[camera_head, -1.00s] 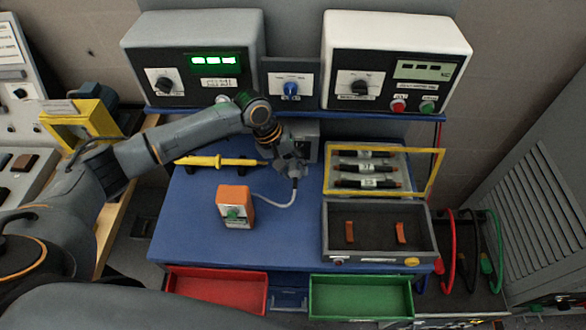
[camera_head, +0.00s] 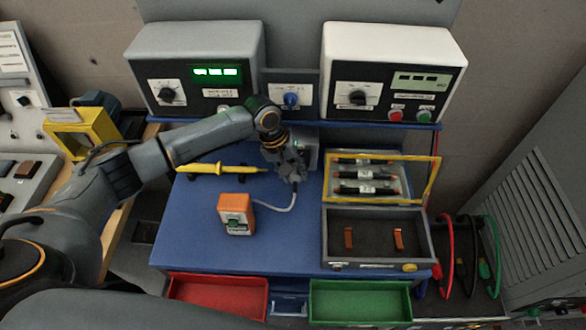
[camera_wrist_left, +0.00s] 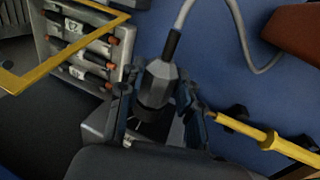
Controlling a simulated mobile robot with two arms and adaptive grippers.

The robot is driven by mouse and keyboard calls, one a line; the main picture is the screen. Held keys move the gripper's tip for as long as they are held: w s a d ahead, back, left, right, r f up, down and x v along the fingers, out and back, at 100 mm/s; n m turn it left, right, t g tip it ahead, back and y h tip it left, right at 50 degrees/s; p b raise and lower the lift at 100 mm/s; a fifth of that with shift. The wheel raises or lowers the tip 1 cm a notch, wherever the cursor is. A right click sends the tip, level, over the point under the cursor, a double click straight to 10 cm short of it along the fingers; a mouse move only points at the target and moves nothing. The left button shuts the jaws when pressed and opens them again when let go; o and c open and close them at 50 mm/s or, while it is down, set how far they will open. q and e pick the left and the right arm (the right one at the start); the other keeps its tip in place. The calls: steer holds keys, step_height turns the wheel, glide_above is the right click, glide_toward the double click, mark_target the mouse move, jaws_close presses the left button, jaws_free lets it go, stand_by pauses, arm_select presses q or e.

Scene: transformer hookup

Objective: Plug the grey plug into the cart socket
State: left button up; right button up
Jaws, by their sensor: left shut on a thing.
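My left gripper (camera_head: 291,176) is over the middle of the blue cart top (camera_head: 285,240), in front of a small grey box (camera_head: 311,152) that looks like the cart socket. In the left wrist view, the gripper (camera_wrist_left: 160,105) is shut on the grey plug (camera_wrist_left: 158,82), with its two fingers on either side. A grey cable (camera_wrist_left: 182,18) runs from the plug's black collar.
A yellow probe (camera_head: 220,169) lies left of the gripper. To the right are a yellow-framed case of black fuses (camera_head: 366,175) and an open dark tray (camera_head: 373,238). Red (camera_head: 218,298) and green (camera_head: 360,300) drawers stand open in front. Instrument boxes stand behind.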

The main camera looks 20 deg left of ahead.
arm_select(q)
steer(key=shift+d+r+y+p, duration=0.25)
steer(key=shift+y+p, duration=0.55)
steer(key=shift+p, duration=0.45)
steer(key=shift+w+g+y, duration=0.1)
steer(key=shift+g+y, duration=0.2)
steer(key=shift+f+y, duration=0.15)
steer(key=shift+y, duration=0.35)
steer(key=shift+d+g+y, duration=0.3)
steer(key=shift+g+y, duration=0.1)
steer(key=shift+y, duration=0.5)
steer(key=shift+a, duration=0.15)
steer(key=shift+y, duration=0.3)
steer(key=o, duration=1.2)
